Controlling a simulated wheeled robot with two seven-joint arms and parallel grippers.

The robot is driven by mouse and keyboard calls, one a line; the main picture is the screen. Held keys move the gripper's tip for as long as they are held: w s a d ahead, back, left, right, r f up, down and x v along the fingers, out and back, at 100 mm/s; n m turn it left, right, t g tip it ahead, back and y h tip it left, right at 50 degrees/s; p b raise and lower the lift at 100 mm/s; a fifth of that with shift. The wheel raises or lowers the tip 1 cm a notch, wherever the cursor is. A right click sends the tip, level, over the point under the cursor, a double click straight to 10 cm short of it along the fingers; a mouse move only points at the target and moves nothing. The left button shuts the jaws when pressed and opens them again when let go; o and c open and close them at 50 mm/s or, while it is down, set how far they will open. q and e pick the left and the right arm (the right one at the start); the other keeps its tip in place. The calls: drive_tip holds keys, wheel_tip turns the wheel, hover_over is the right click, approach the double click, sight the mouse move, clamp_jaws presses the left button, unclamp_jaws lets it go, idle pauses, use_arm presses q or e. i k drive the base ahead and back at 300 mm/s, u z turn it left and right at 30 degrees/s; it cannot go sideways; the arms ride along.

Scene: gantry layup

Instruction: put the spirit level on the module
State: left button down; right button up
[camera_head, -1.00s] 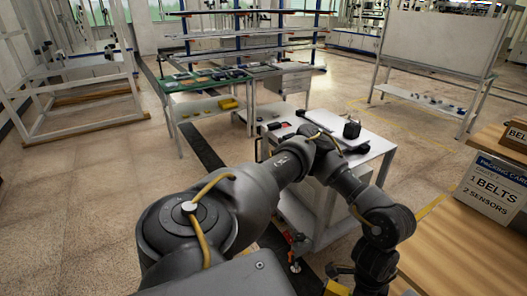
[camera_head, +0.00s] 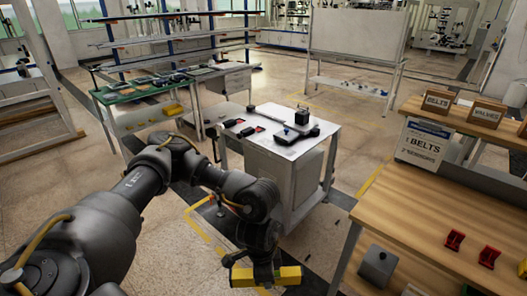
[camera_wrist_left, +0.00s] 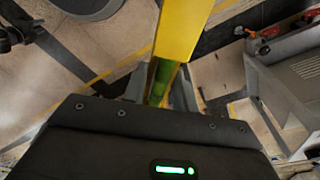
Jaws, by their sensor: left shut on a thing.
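The spirit level (camera_head: 290,275) is a yellow bar with a green part. My left gripper (camera_head: 264,270) is shut on it near its middle and holds it over the floor, at the lower middle of the head view. In the left wrist view the level (camera_wrist_left: 183,30) runs up from between the fingers, with green close to them. I cannot tell for sure which thing is the module. My right gripper is not in view.
A white cart (camera_head: 285,165) with several dark parts stands beyond my left gripper. A wooden bench (camera_head: 430,215) at the right carries labelled boxes and red parts (camera_head: 454,240). A green-topped table (camera_head: 140,92) stands back left.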

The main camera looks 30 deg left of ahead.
sight(276, 147)
drive_tip(key=u, duration=0.75)
drive_tip(key=i, duration=0.7)
drive_tip(key=u, duration=0.85)
drive_tip(key=i, duration=0.75)
drive_tip(key=z, duration=0.45)
drive_tip(key=i, duration=0.8)
drive_tip(key=z, duration=0.9)
drive_tip(key=i, duration=0.25)
drive_tip(key=z, duration=0.3)
